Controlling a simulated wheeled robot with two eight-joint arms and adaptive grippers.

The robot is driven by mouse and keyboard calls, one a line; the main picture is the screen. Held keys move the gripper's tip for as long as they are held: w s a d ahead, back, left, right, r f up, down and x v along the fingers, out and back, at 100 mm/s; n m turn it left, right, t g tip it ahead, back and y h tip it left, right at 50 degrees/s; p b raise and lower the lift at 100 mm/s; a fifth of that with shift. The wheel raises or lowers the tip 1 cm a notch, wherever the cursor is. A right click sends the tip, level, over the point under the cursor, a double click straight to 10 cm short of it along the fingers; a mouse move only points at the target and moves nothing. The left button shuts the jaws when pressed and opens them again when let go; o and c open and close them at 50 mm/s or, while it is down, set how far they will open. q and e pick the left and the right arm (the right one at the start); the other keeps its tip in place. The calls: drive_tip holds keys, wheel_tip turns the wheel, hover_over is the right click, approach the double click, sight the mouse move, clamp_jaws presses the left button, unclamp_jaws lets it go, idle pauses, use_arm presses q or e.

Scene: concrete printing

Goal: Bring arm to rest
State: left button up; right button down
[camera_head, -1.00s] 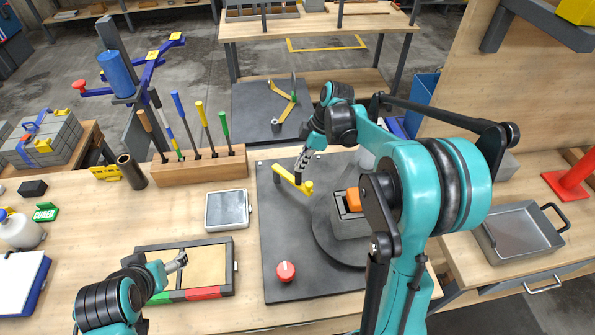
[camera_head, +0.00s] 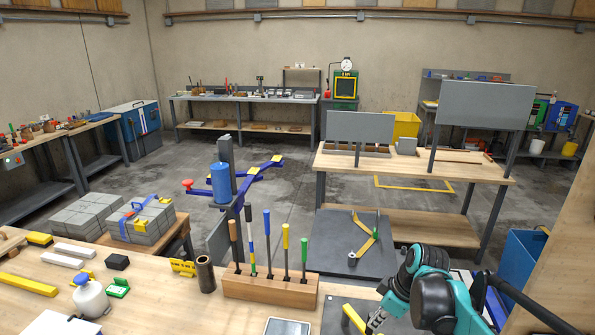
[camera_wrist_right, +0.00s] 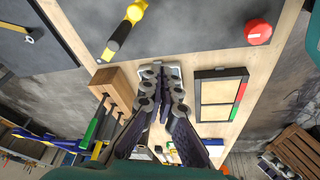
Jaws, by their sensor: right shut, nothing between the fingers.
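My right arm (camera_head: 440,295) shows at the bottom right of the head view, teal and black. My right gripper (camera_head: 375,321) points down and left at the bottom edge, beside a yellow bar on a dark plate (camera_head: 338,320). In the right wrist view my right gripper (camera_wrist_right: 163,78) is shut with its fingertips together and nothing between them. Past its tips lies a small grey tray, partly hidden by the fingers. My left arm and left gripper are in neither current view.
A wooden tool rack (camera_head: 270,287) with several coloured handles stands left of my right gripper. In the wrist view a red knob (camera_wrist_right: 258,32), a yellow handle (camera_wrist_right: 125,30) and a framed tray (camera_wrist_right: 220,95) are close by. A blue bin (camera_head: 520,258) is at the right.

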drive_tip(key=s+a+f+m+t+h+b, duration=0.1)
drive_tip(key=s+f+m+t+b, duration=0.1)
drive_tip(key=s+m, duration=0.3)
drive_tip(key=s+a+f+m+t+h+b, duration=0.1)
drive_tip(key=s+m, duration=0.4)
drive_tip(key=s, duration=0.6)
drive_tip(key=shift+a+f+m+t+h+b, duration=0.35)
drive_tip(key=shift+a+f+t, duration=0.2)
drive_tip(key=shift+t, duration=0.35)
